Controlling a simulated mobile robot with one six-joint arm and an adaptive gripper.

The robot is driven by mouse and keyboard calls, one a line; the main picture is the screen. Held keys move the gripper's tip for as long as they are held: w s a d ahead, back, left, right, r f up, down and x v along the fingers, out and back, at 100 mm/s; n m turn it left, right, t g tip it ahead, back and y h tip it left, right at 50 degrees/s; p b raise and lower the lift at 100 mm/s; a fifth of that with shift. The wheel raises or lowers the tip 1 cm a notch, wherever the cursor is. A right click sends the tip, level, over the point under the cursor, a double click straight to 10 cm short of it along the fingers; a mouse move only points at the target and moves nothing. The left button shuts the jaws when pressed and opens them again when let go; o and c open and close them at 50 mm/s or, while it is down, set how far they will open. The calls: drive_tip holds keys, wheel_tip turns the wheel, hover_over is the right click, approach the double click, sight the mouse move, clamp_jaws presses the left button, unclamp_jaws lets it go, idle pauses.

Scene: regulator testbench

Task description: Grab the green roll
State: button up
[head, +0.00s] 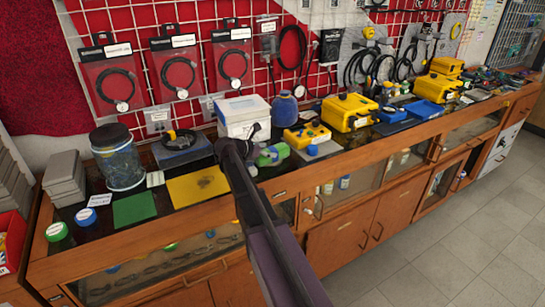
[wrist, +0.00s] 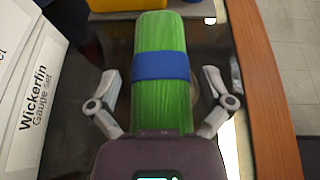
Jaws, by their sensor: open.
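The green roll (wrist: 160,108) lies lengthwise in the wrist view, with a blue band (wrist: 161,66) around it. In the head view the green roll (head: 273,154) shows on the counter just right of my gripper (head: 246,148), partly hidden by it. In the wrist view my gripper (wrist: 161,78) is open, with one finger on each side of the roll. Gaps show between the fingertips and the roll. The near end of the roll is hidden by my gripper's body.
A white box (head: 243,115) labelled "Wickerfin Gauge Set" stands left of the roll. A yellow device (head: 307,135) is beyond it. The counter's wooden front edge (wrist: 262,90) runs close on the right in the wrist view. A blue jar (head: 285,110) stands behind.

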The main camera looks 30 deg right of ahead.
sight(268, 149)
idle(0.4)
drive_tip(key=c, duration=1.1)
drive_tip(key=shift+r, duration=0.15)
wheel_tip(268, 149, up, 3)
drive_tip(key=p, duration=0.3)
drive_tip(key=shift+r, duration=0.15)
drive_tip(key=s+d+p, duration=0.1)
drive_tip(key=s+d, duration=0.3)
drive_tip(key=s, duration=0.3)
drive_tip(key=s+d+r+p, duration=0.1)
drive_tip(key=s+d, duration=0.2)
drive_tip(key=s, duration=0.4)
drive_tip(key=shift+d+r, duration=0.25)
drive_tip(key=shift+d, duration=0.15)
